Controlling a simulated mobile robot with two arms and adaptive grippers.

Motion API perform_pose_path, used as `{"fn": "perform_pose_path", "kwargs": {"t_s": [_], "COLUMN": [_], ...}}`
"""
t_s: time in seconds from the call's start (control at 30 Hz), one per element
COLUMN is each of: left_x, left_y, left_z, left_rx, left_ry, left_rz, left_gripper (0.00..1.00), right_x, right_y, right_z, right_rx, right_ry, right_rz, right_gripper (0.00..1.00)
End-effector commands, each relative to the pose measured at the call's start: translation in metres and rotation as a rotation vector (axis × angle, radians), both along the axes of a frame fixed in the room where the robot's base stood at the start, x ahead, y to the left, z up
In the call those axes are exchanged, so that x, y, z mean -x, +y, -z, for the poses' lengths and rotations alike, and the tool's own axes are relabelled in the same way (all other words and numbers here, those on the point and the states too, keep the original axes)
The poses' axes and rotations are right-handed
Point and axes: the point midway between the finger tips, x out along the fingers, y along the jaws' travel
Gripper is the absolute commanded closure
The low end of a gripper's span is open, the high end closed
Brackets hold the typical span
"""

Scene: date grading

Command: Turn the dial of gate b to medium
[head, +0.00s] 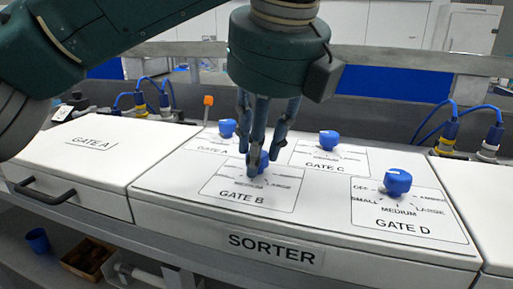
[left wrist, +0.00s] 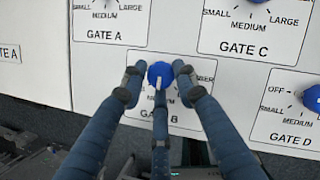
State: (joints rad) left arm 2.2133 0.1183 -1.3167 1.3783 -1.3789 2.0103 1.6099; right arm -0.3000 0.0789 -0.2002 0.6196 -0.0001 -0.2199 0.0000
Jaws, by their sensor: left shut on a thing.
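The gate B dial (head: 263,158) is a blue knob on the white sorter panel, and it also shows in the left wrist view (left wrist: 160,72). My left gripper (head: 259,160) comes down from above, its fingers closed around the knob. In the left wrist view the fingers (left wrist: 159,78) sit at the left, right and lower sides of the knob. A white mark on the knob points toward the bottom of that picture, toward the GATE B label (left wrist: 160,119). The fingers hide much of the scale there. My right gripper is not in view.
Blue dials for gate A (head: 227,128), gate C (head: 328,140) and gate D (head: 397,182) stand around gate B. A white lid with a black handle (head: 45,192) is at the left. Blue cables with plugs (head: 450,130) run behind the panel.

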Motion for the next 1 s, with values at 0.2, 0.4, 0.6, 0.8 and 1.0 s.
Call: {"fn": "perform_pose_path", "kwargs": {"t_s": [0.2, 0.4, 0.6, 0.8, 1.0], "left_x": [-0.003, -0.003, -0.002, 0.003, 0.018], "left_y": [0.0, 0.0, 0.0, -0.002, -0.007], "left_z": [-0.007, -0.006, -0.003, -0.015, -0.053], "left_rx": [0.012, 0.01, 0.005, 0.003, 0.005], "left_ry": [-0.018, -0.014, -0.009, -0.011, -0.016], "left_rz": [-0.005, -0.004, -0.002, -0.003, -0.005], "left_gripper": [0.97, 0.55, 0.55, 0.55, 0.55], "right_x": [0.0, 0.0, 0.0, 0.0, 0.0], "right_y": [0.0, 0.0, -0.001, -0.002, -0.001], "right_z": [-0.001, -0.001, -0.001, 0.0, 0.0], "right_rx": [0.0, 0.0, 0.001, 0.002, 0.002], "right_ry": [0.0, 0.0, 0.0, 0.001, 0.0], "right_rz": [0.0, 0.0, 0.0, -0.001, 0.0], "right_gripper": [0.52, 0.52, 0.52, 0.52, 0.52]}}
